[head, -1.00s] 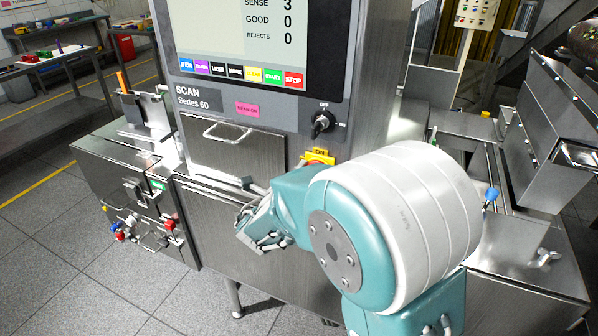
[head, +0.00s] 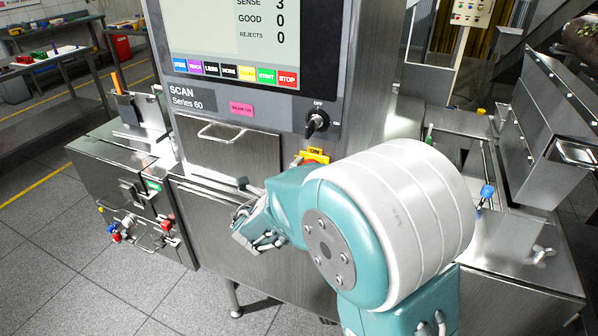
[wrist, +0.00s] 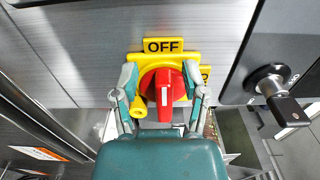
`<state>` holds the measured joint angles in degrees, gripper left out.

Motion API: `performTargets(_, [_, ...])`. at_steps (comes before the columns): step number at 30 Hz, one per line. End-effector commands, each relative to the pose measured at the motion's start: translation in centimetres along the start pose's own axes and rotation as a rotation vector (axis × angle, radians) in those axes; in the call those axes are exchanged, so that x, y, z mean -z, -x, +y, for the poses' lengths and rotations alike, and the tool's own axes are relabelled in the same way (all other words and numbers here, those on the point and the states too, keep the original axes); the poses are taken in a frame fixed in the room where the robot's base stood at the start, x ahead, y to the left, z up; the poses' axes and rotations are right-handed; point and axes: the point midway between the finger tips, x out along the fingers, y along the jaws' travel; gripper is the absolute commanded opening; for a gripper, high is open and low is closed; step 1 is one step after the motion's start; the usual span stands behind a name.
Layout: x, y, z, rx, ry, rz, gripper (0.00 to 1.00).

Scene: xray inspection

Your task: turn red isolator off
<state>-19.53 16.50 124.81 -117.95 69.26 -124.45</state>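The red isolator (wrist: 166,90) is a red rotary knob on a yellow plate, low on the front of the scanner cabinet. A white mark on its raised grip stands about upright in the wrist view, below a yellow OFF label (wrist: 164,46). My gripper (wrist: 165,84) is open around the knob, one finger on each side. A small gap shows at the right finger; contact on the left is unclear. In the head view a sliver of the red isolator (head: 315,161) shows below a yellow label, with my arm hiding the rest.
A black key switch (head: 316,123) sits above and right of the isolator and also shows in the wrist view (wrist: 277,95). A drawer handle (head: 224,135) juts out to the left. A steel conveyor (head: 520,250) stands on the right.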

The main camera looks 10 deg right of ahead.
Motion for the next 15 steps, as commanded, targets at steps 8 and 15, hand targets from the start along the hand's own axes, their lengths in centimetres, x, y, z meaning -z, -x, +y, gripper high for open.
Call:
performTargets(8, [-0.2, 1.2, -0.1, 0.001, -0.001, -0.006, 0.57])
performTargets(15, [-0.3, 6.0, 0.0, 0.001, 0.0, -0.007, 0.57])
